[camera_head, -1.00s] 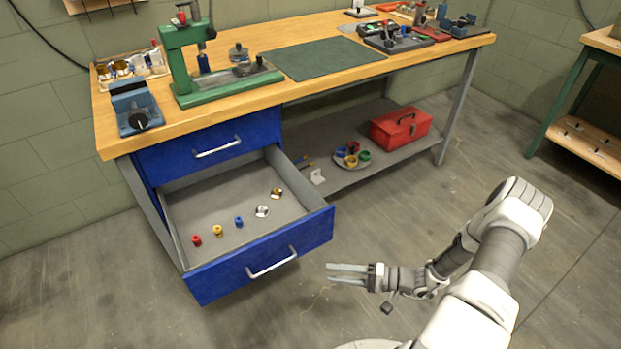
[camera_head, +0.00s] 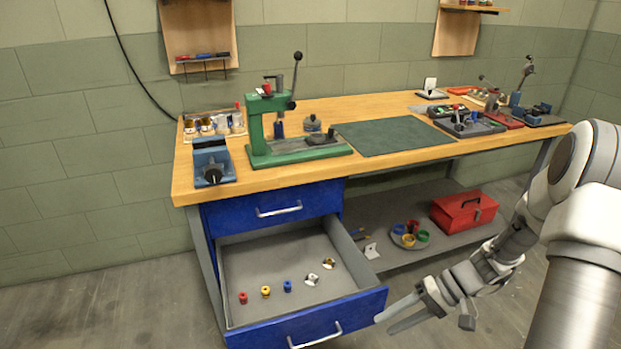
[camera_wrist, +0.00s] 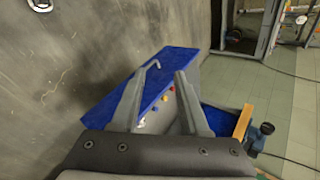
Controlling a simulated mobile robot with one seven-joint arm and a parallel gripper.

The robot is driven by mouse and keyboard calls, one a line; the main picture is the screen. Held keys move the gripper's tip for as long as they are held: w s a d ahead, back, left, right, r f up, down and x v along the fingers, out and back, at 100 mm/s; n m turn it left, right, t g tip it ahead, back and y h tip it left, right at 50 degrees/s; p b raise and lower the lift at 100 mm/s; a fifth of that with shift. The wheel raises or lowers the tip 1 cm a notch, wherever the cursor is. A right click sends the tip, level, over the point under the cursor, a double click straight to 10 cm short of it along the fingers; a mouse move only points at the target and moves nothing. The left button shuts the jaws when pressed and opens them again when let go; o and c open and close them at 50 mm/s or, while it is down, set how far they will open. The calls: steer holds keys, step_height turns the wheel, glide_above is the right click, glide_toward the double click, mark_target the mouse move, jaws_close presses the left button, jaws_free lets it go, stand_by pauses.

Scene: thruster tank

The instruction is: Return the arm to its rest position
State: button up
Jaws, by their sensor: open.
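My gripper (camera_head: 402,313) is open and empty, just right of the front of the open lower drawer in the head view. My arm reaches in from the right side. In the wrist view the two fingers of my gripper (camera_wrist: 160,95) stand apart, with the blue drawer front (camera_wrist: 135,85) beyond them. I cannot tell how near the fingertips are to the drawer front.
The open drawer (camera_head: 372,300) holds several small parts, among them a red one (camera_head: 243,297) and a blue one (camera_head: 287,286). The workbench (camera_head: 400,160) bears a green press (camera_head: 290,152). A red toolbox (camera_head: 464,211) is on the lower shelf.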

steer(key=s+a+r+t+h, duration=0.1)
steer(key=s+r+t+h, duration=0.2)
steer(key=r, duration=0.5)
steer(key=s+a+r+n+t+h, duration=0.1)
steer(key=s+r+h, duration=0.4)
steer(key=r, duration=0.4)
steer(key=s+a+r+t+h, duration=0.1)
steer(key=s+r+t+h, duration=0.1)
steer(key=s+r, duration=0.45)
step_height(320, 180, up, 18)
steer(key=w+p, duration=0.1)
steer(key=p, duration=1.4)
steer(key=shift+w+a+f+p, duration=0.15)
steer(key=shift+w+p, duration=0.1)
steer(key=shift+p, duration=0.05)
